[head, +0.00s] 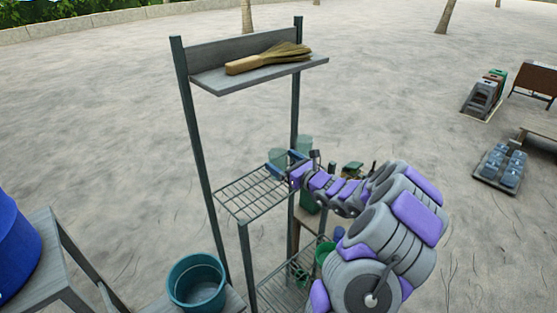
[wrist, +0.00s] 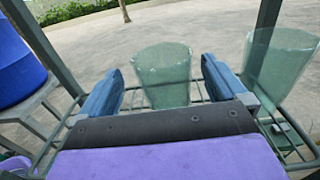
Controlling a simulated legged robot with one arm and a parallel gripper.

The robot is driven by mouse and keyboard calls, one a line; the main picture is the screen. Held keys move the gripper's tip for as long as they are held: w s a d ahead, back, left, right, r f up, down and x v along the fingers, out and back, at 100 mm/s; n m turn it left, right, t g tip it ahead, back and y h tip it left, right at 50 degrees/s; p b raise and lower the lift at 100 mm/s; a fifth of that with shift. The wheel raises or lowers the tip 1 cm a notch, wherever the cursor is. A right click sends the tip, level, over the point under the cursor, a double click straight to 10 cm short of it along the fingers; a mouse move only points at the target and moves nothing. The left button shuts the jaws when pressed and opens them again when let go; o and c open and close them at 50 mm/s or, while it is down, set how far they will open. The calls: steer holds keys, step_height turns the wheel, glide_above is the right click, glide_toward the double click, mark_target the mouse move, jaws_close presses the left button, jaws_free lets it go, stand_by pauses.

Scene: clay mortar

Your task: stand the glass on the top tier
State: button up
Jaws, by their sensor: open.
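Two greenish clear glasses show at the wire shelf. One glass (wrist: 163,75) is in the wrist view's middle, between the fingers of my gripper (wrist: 162,68), with a gap on both sides. It also shows in the head view (head: 277,157), partly hidden by the fingers. The second glass (wrist: 280,62) is to the right, outside the right finger; in the head view it is behind my gripper (head: 285,164). My gripper is open, with blue fingers. The upper wire tier (head: 245,195) looks bare at its left. A lower wire tier (head: 275,292) is below.
A grey top board (head: 225,82) holds a straw brush (head: 270,58), high above the wire tiers. Metal posts (head: 200,160) frame the rack. A teal bucket (head: 197,283) and a blue barrel (head: 15,245) are at left. Green items (head: 324,252) stand low, behind my arm.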

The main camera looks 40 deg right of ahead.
steer(key=s+d, duration=0.1)
steer(key=s, duration=0.9)
steer(key=w+a+r+n+g+y, duration=0.1)
steer(key=a+r+n+g+y, duration=0.4)
steer(key=a, duration=0.6)
steer(key=a+r+n+y, duration=0.25)
steer(key=a+n, duration=0.35)
steer(key=a, duration=0.4)
steer(key=s+a+n+g+y, duration=0.1)
steer(key=s+a+n+g, duration=0.3)
steer(key=a, duration=0.4)
steer(key=s+a+n+g+y, duration=0.25)
steer(key=s+a+n, duration=0.2)
steer(key=a, duration=0.25)
steer(key=s+a+f+n+g+h, duration=0.1)
steer(key=s+a+n+g+h, duration=0.1)
steer(key=s+a+n+g, duration=0.3)
steer(key=s+a+f+n+g+h, duration=0.1)
steer(key=s+a+n+g+h, duration=0.15)
steer(key=s, duration=0.55)
steer(key=s+d+f+n+h, duration=0.2)
steer(key=s+d+n+h, duration=0.5)
steer(key=s, duration=0.6)
steer(key=d+h, duration=0.2)
steer(key=d, duration=0.1)
steer(key=shift+d+g, duration=0.25)
steer(key=shift+g, duration=0.05)
